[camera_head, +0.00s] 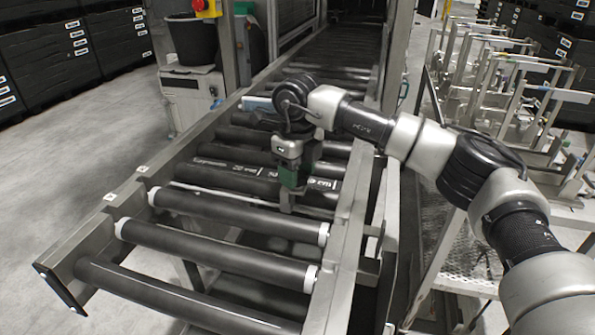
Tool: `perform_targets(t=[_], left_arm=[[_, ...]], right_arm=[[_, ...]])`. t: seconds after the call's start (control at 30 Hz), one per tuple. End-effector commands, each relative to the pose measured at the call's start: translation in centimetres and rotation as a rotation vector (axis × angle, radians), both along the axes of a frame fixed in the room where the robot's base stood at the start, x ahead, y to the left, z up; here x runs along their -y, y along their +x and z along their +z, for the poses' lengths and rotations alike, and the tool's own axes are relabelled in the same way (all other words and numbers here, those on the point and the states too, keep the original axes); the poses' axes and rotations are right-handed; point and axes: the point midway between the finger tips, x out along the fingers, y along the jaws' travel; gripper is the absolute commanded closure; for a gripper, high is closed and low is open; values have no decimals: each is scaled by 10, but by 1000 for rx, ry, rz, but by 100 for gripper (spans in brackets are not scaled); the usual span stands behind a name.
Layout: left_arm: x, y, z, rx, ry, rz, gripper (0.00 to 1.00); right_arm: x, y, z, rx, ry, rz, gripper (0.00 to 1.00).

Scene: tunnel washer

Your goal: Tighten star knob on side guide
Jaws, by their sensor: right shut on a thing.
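My right gripper (288,197) points down over the roller conveyor (338,235), near its right side rail. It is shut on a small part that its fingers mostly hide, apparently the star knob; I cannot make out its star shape. A grey metal bar (314,212) lies right by the fingertips and reaches toward the right rail; I cannot tell whether it belongs to the side guide. A pale blue strip (257,103) lies farther back, partly behind my right arm. My left gripper is not in view.
Black rollers (215,249) run between the metal rails. Metal racks (500,85) stand close on the right, near my right arm. A machine frame with a red and yellow stop button (204,6) stands behind. Open floor (60,180) lies to the left.

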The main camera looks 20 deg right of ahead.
Motion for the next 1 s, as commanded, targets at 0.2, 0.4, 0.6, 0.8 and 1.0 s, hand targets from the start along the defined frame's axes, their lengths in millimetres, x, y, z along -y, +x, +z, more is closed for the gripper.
perform_targets(t=[0.2,0.4,0.6,0.8,1.0], left_arm=[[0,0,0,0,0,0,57],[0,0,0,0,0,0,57],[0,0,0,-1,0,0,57],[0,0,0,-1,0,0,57],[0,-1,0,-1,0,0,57]], right_arm=[[1,0,1,1,0,-47,74],[1,0,1,1,0,-57,74],[1,0,1,1,0,-57,74],[0,0,1,1,1,-56,27],[0,0,0,0,0,-54,25]])
